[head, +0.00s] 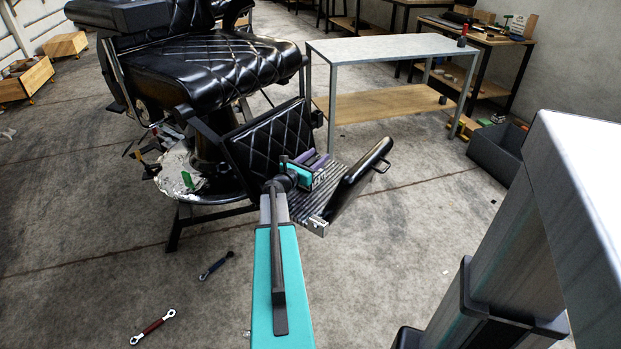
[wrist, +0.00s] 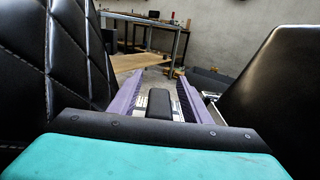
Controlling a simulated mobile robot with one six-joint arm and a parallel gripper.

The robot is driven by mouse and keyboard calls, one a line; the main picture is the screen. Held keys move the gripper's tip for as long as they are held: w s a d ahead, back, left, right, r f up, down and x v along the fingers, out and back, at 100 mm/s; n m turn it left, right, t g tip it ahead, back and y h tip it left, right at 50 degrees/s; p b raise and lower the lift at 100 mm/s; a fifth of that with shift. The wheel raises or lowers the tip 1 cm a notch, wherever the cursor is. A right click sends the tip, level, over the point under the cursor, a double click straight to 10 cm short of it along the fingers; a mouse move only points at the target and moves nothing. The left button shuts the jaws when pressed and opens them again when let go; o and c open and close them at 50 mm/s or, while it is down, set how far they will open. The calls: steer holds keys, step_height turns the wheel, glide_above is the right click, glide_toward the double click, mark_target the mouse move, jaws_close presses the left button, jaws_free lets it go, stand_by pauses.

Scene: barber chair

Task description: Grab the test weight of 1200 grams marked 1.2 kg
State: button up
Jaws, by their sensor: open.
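My gripper (head: 318,161) is over the ribbed footrest plate (head: 308,205) of the barber chair, between its quilted leg pad (head: 268,142) and a black padded flap (head: 357,176). In the wrist view its two purple fingers (wrist: 160,80) are apart. A dark rounded block (wrist: 158,104) with pale, marked edges shows between the fingers, close to the gripper's base. I cannot tell whether it is the test weight or a part of my gripper. No 1.2 kg marking is readable. My arm and gripper hide part of the footrest.
The leg pad (wrist: 75,55) and the black flap (wrist: 268,75) stand close on either side. A metal table (head: 385,47) stands behind, with a dark bin (head: 497,150) to its right. Two wrenches, one red-handled (head: 153,326) and one dark (head: 216,265), lie on the open floor.

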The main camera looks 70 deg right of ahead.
steer(key=shift+c, duration=0.5)
jaws_close()
stand_by(0.8)
steer(key=shift+r, duration=0.1)
